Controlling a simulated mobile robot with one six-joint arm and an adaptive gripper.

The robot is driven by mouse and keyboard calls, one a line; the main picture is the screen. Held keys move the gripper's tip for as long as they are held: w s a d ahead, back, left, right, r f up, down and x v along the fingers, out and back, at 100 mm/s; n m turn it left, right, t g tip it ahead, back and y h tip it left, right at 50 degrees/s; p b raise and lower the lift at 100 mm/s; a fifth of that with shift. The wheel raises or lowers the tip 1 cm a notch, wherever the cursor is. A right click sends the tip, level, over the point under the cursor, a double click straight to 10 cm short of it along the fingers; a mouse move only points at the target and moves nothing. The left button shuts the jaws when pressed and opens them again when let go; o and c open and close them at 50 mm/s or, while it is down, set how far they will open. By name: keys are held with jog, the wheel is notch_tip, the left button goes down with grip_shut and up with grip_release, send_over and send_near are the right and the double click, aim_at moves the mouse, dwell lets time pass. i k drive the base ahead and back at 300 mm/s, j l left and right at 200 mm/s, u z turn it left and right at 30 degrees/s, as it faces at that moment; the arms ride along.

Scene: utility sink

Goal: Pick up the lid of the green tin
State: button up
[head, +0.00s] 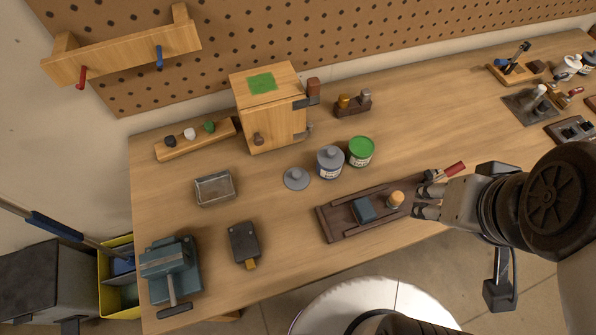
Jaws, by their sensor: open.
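The green tin (361,158) stands upright at mid-table, with a pale label and a flat bright green top (361,146). No knob shows on that top, and I cannot tell whether it is a lid or the contents. A loose grey round lid with a knob (296,178) lies flat on the table to the left. Between them stands a blue-labelled tin (330,163) with a similar grey knobbed top. My gripper (423,201) is open and empty, to the right of and nearer than the tins, by the right end of a dark wooden fixture.
The dark wooden fixture (332,222) carries a blue-grey block (364,210) and a small peg (396,199). A wooden cabinet (270,110) stands behind the lid, with a small rack (352,104) beside it. A clear tray (215,188) lies left.

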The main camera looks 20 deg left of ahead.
aim_at(296, 179)
jog(key=i+u, duration=0.1)
jog(key=u, duration=1.1)
